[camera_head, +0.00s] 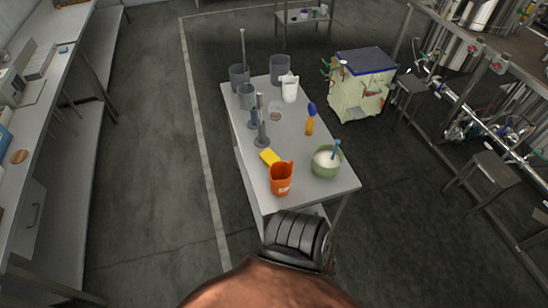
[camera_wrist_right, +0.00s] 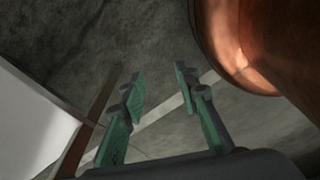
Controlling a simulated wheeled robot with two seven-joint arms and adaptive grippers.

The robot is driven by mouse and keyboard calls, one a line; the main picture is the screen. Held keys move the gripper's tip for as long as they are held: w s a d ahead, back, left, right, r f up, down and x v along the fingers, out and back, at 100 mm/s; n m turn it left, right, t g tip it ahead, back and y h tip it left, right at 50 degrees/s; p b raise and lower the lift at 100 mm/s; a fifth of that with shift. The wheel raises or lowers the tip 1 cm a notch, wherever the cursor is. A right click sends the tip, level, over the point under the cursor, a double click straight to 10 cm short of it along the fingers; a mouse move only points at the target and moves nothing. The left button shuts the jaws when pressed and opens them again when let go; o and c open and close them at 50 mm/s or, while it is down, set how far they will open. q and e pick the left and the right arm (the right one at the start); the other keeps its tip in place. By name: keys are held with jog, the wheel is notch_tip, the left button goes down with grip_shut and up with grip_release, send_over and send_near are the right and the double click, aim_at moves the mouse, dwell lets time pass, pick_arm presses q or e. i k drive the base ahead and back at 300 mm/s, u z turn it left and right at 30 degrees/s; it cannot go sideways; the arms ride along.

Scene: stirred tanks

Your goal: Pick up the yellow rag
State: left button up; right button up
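In the head view a small yellow rag (camera_head: 270,158) lies on the white table (camera_head: 294,157), just behind an orange jug (camera_head: 281,179) and left of a green bowl (camera_head: 326,163). The jug stands close in front of the rag. Neither gripper shows in the head view. In the right wrist view my right gripper (camera_wrist_right: 157,84) is open, its two greenish fingers apart with nothing between them. Behind the fingers is grey floor. The rag does not show in the right wrist view.
The table also bears an orange-and-blue spray bottle (camera_head: 310,122), a white jug (camera_head: 290,88), grey containers (camera_head: 280,69) and metal cylinders (camera_head: 262,130). A long bench (camera_head: 52,100) runs along the left. Floor lies clear between bench and table.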

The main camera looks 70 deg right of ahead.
aim_at(268, 156)
jog(key=z, duration=0.65)
jog(key=i, duration=0.65)
jog(key=z, duration=0.8)
